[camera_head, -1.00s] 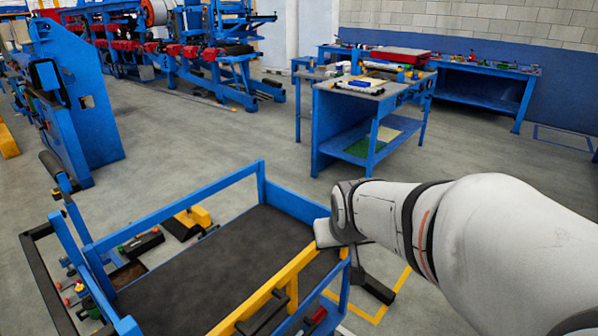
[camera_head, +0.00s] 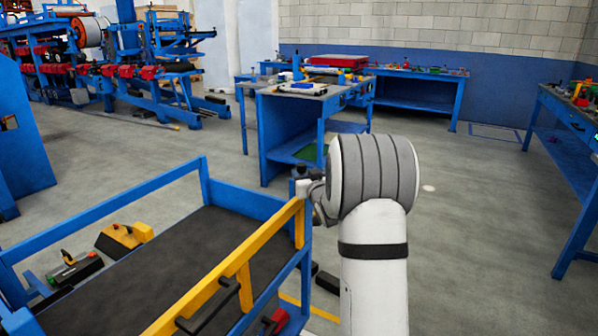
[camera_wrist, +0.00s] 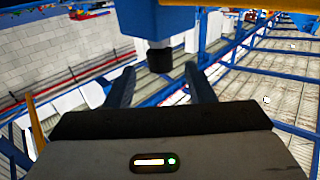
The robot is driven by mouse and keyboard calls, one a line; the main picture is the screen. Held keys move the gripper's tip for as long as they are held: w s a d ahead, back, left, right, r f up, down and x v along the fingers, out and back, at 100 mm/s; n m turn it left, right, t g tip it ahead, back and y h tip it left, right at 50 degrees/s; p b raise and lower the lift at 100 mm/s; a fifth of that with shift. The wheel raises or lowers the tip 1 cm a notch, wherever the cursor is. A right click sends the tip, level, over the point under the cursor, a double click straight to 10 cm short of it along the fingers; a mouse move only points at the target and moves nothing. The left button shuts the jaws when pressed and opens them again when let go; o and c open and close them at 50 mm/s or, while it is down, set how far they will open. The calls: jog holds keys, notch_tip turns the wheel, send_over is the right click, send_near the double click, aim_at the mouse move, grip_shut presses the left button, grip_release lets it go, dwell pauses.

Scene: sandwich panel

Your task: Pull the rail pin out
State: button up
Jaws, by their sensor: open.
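The yellow rail (camera_head: 243,264) runs along the near right side of the blue cart and ends at the corner post. My gripper (camera_head: 316,192) is at that far end of the rail, partly hidden by my wrist. In the wrist view, my gripper (camera_wrist: 159,74) is open, with its two dark fingers apart. A short black knob (camera_wrist: 160,60), which looks like the rail pin, sticks out of a blue block (camera_wrist: 155,22) between the fingertips. A gap shows on each side of it, so the fingers do not grip it. I cannot tell its exact depth.
A black handle (camera_head: 210,307) is on the rail. Blue workbenches (camera_head: 290,135) stand behind, and another bench (camera_head: 570,130) is at the right. Open floor lies between.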

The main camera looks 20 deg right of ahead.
aim_at(303, 169)
jog(key=w, duration=0.4)
jog(key=shift+w+d, duration=0.25)
jog(key=shift+w, duration=0.15)
grip_shut()
